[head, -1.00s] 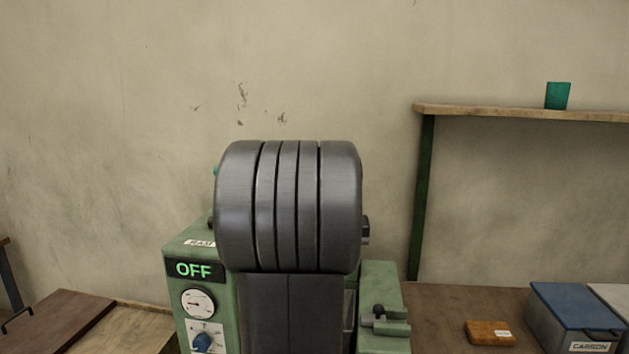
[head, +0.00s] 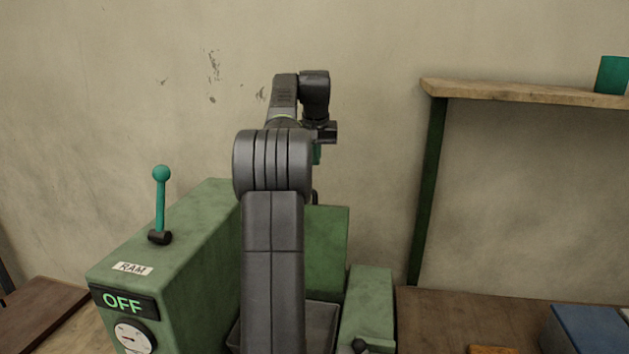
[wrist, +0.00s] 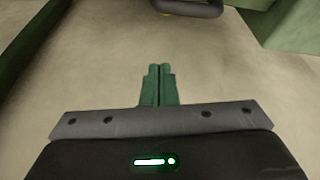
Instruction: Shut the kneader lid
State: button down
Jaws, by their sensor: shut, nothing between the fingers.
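The green kneader (head: 205,235) stands in front of me in the head view, with an OFF display. Its lid (head: 328,250) looks like a green panel standing up at the back of the grey trough (head: 322,318), partly hidden by my arm. A dark handle shows at the lid's top edge, and a dark bar like it shows in the wrist view (wrist: 188,9). My gripper (head: 317,153) is above the lid in the head view, apart from it. In the wrist view its green fingers (wrist: 161,84) are together and empty, with the bar beyond the tips.
A teal-knobbed lever (head: 161,200) rises from the kneader's left housing. A wooden shelf (head: 530,92) on a green post is at the right, with a teal cup (head: 612,75) on it. A blue-lidded box (head: 588,330) sits on the bench at the lower right.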

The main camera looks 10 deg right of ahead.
jog(key=a+x, duration=0.1)
jog(key=x, duration=0.7)
jog(key=shift+s+d+r+p, duration=0.15)
jog(key=shift+s+p, duration=0.4)
jog(key=shift+s, duration=1.5)
jog(key=shift+s, duration=0.1)
